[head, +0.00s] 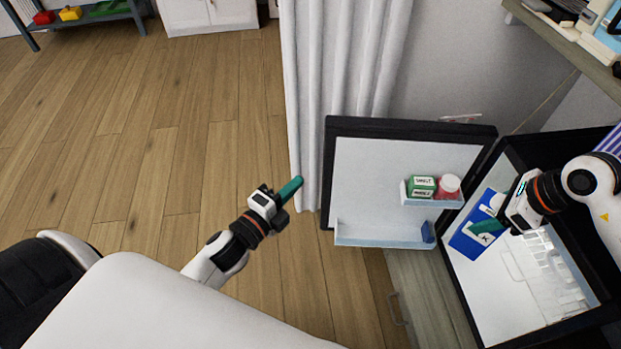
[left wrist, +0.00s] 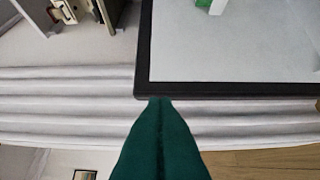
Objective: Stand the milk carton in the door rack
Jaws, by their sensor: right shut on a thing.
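The milk carton (head: 465,240), blue with a white label, is at the open fridge's (head: 460,285) mouth in the head view. My right gripper (head: 484,228) is shut on it, and its teal fingers hide part of the label. The carton looks tilted. The open fridge door (head: 365,175) is left of it. The door's lower rack (head: 375,235) is mostly empty, with a small blue thing (head: 428,232) at its right end. My left gripper (head: 292,188) is shut and empty, left of the door; its closed fingers fill the lower middle of the left wrist view (left wrist: 160,135).
The door's upper rack (head: 432,201) holds a green box (head: 421,186) and a red jar (head: 448,186). A white wire basket (head: 548,275) is inside the fridge. A shelf (head: 570,45) overhangs at upper right. A curtain (head: 335,70) hangs behind the door. The wooden floor at left is clear.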

